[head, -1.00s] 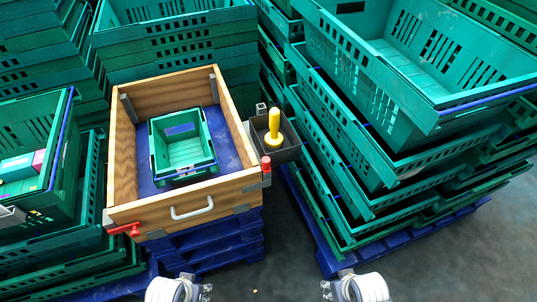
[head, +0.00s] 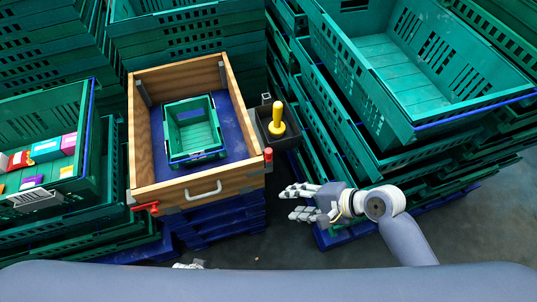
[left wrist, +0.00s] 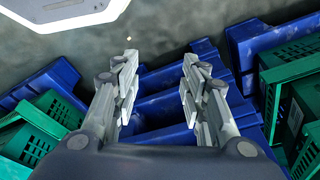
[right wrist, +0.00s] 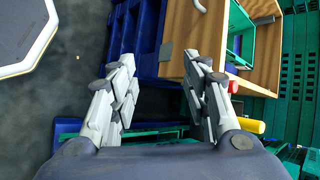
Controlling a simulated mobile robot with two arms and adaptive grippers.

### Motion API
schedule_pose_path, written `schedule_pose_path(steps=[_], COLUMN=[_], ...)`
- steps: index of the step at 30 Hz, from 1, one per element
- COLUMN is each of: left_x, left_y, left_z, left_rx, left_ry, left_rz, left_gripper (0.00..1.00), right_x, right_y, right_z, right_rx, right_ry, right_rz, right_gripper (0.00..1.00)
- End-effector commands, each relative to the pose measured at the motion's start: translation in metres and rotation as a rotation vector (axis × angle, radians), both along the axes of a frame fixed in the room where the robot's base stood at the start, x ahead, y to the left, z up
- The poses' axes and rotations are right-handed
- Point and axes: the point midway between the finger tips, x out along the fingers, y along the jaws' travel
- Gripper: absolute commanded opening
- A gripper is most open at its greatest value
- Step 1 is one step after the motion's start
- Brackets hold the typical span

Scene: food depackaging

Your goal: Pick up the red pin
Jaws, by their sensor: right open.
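A red pin (head: 268,154) stands upright at the front right corner of the wooden box (head: 228,184). A second red pin (head: 146,207) lies sideways at the front left corner. My right gripper (head: 290,203) is open and empty, in front and to the right of the upright pin, apart from it. In the right wrist view, red (right wrist: 231,71) shows beside the box corner, partly behind a finger. My left gripper (left wrist: 160,58) is open and empty in the left wrist view, above blue pallets.
A dark holder (head: 287,141) with a yellow-handled tool (head: 277,120) hangs on the box's right side. A small green crate (head: 194,158) sits inside the box. Stacked green crates (head: 420,110) rise at right; a crate with packages (head: 85,185) is at left.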

Motion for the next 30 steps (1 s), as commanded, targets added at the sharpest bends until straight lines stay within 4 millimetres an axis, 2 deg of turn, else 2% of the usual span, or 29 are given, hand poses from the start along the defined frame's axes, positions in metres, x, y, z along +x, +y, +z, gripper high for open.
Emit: schedule_pose_path(steps=[1,6,12,15,20,30], left_x=[-0.014,-0.061,-0.119,-0.137,-0.15,-0.151], left_y=[0.002,0.01,0.021,0.024,0.027,0.028], left_z=[-0.02,-0.072,-0.111,-0.12,-0.125,-0.123], left_rx=[0.002,0.006,0.012,0.013,0.014,0.014], left_ry=[0.018,0.049,0.08,0.086,0.091,0.092], left_rz=[-0.002,-0.01,-0.017,-0.019,-0.022,-0.022], left_gripper=[0.4,0.4,0.4,0.4,0.4,0.4], right_x=[0.01,0.043,0.083,0.097,0.108,0.129], right_y=[0.0,-0.001,-0.015,-0.022,-0.025,0.013], right_z=[0.001,0.011,0.025,0.03,0.033,0.014], right_rx=[0.057,0.288,0.523,0.6,0.656,0.663], right_ry=[0.058,0.298,0.571,0.661,0.727,0.733], right_rz=[-0.059,-0.293,-0.551,-0.637,-0.696,-0.7], right_gripper=[0.43,0.43,0.43,0.43,0.43,0.43])
